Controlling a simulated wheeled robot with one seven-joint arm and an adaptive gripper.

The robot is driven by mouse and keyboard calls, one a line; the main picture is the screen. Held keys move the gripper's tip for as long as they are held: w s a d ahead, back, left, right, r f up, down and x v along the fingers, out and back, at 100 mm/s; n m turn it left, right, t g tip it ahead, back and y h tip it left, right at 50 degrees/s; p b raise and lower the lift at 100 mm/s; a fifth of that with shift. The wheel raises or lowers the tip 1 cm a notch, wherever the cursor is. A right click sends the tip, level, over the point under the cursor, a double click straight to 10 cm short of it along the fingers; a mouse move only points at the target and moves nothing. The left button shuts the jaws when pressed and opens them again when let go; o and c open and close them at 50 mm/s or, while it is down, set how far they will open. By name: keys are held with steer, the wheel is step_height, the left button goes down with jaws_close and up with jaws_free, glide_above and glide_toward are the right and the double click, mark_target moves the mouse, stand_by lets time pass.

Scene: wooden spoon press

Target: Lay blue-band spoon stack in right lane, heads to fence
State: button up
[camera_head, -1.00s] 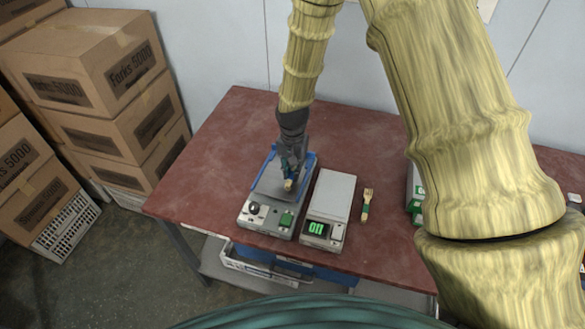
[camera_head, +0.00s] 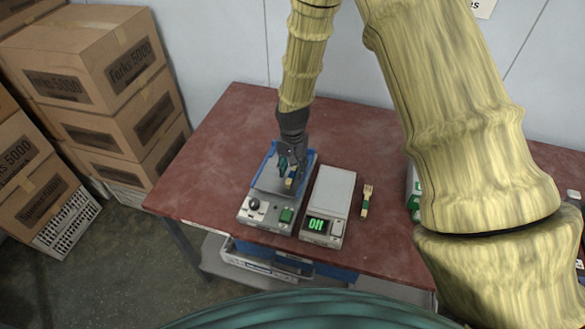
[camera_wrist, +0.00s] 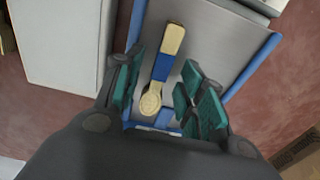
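The blue-band spoon stack (camera_wrist: 163,68) lies on the grey bed of a press with blue edges (camera_wrist: 253,70). In the wrist view its head points toward the blue fence (camera_wrist: 152,129) near my gripper, its handle away. It lies nearer the blue side rail beside the scale, the right side in the head view. I cannot tell whether the head touches the fence. My gripper (camera_wrist: 157,92) is open, with green pads either side of the spoon and visible gaps. In the head view the stack (camera_head: 291,177) shows beside my gripper (camera_head: 288,166) over the press (camera_head: 267,209).
A scale (camera_head: 330,192) with a green display stands close to the right of the press. A wooden fork (camera_head: 367,200) with a green band lies farther right. Cardboard boxes (camera_head: 95,65) stand left of the red table (camera_head: 208,160). Table left of the press is clear.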

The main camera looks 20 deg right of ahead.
mark_target(293, 172)
step_height(293, 172, up, 13)
steer(key=b, duration=0.3)
steer(key=shift+f+b, duration=0.2)
steer(key=shift+b, duration=0.15)
stand_by(0.4)
stand_by(1.1)
